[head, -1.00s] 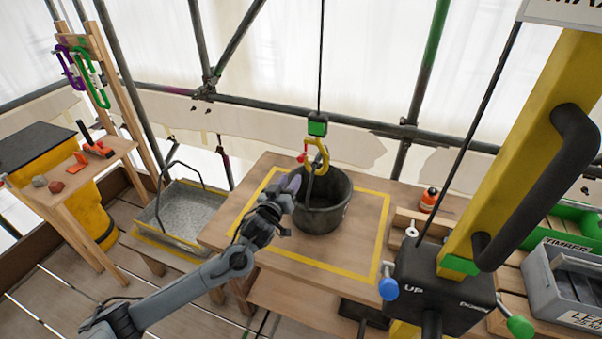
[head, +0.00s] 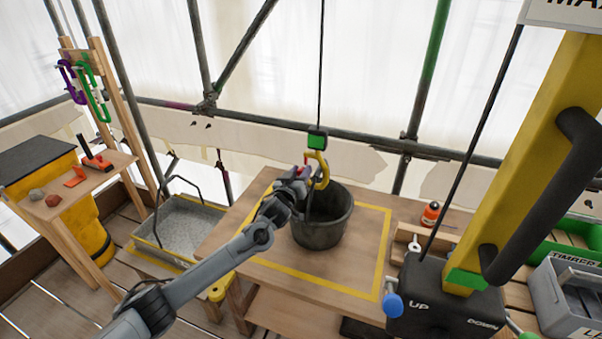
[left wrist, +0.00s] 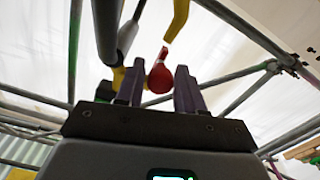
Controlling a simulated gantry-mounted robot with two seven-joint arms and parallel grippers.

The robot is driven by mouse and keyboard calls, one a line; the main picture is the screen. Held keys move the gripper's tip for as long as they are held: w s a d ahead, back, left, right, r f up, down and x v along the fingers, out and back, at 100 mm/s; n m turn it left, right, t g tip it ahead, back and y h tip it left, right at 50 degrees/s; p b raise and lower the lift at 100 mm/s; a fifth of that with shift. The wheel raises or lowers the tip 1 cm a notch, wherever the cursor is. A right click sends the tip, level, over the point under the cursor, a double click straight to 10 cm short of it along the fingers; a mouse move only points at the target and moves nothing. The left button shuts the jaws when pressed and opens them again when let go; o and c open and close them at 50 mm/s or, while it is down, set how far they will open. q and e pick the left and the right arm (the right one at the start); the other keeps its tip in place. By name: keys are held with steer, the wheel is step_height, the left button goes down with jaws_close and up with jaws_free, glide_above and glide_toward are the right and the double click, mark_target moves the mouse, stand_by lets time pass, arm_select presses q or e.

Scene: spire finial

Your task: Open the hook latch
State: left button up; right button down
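The yellow hook (head: 321,168) hangs from a cable under a green block (head: 317,141), above a black bucket (head: 325,222). The bucket's handle rises to the hook. My left gripper (head: 303,174) is at the hook's left side and covers most of the red latch. In the left wrist view, the red latch knob (left wrist: 160,77) shows between the two purple fingers (left wrist: 160,88). The fingers are apart, with the knob between or just beyond their tips; contact cannot be made out. Part of the yellow hook (left wrist: 178,18) shows above the knob. My right gripper is out of view.
The bucket stands on a wooden table (head: 262,262) with a yellow taped outline. A yellow post with an UP/DOWN control box (head: 440,300) stands at right. A grey mesh tray (head: 185,228) and a small bench (head: 85,185) are at left.

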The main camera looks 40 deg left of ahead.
arm_select(q)
steer(key=shift+w+a, duration=0.1)
steer(key=shift+w, duration=0.15)
jaws_close()
